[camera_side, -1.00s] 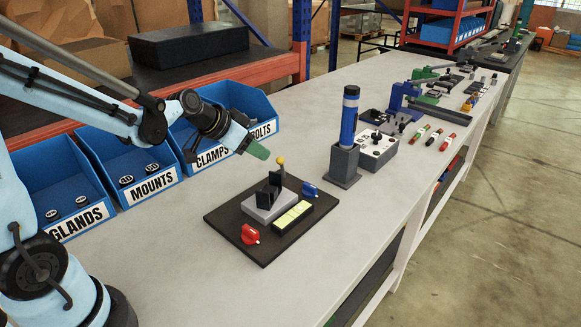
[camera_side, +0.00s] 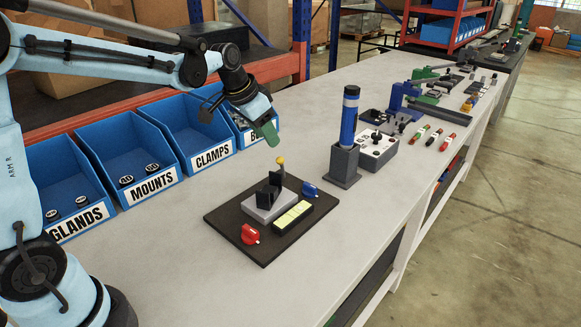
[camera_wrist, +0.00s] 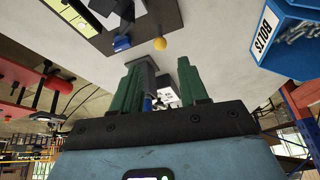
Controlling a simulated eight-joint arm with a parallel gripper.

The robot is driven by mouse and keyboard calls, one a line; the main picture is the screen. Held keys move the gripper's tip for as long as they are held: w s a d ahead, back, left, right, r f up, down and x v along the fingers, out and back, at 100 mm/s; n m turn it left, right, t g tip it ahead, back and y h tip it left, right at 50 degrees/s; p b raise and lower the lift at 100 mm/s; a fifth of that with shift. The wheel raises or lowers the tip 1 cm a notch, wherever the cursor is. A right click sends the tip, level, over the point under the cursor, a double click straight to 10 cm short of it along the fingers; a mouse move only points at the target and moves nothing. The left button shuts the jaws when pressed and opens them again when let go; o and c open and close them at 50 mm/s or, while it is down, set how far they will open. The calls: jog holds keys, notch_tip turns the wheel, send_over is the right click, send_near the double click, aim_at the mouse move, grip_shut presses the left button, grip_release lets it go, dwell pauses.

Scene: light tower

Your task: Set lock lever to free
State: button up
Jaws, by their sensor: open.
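A dark board (camera_side: 231,222) lies on the bench with a grey block bearing black upright plates. A lever with a yellow ball knob (camera_side: 280,161) rises at its far side; the knob also shows in the wrist view (camera_wrist: 159,43). A blue knob (camera_side: 309,189) sits at the right and a red knob (camera_side: 250,234) at the near corner. Which one is the lock lever is not marked. My gripper (camera_side: 271,133) is above and just beyond the yellow knob, apart from it. Its green fingers (camera_wrist: 160,85) are open and empty in the wrist view.
Blue labelled bins (camera_side: 127,150) line the left. Bench in front of the board is clear.

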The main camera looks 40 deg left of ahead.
aim_at(279, 158)
jog(key=x, duration=1.1)
jog(key=shift+w+f, duration=0.1)
jog(key=shift+f, duration=0.25)
jog(key=shift+c, duration=0.4)
grip_shut()
jog(key=shift+a, duration=0.1)
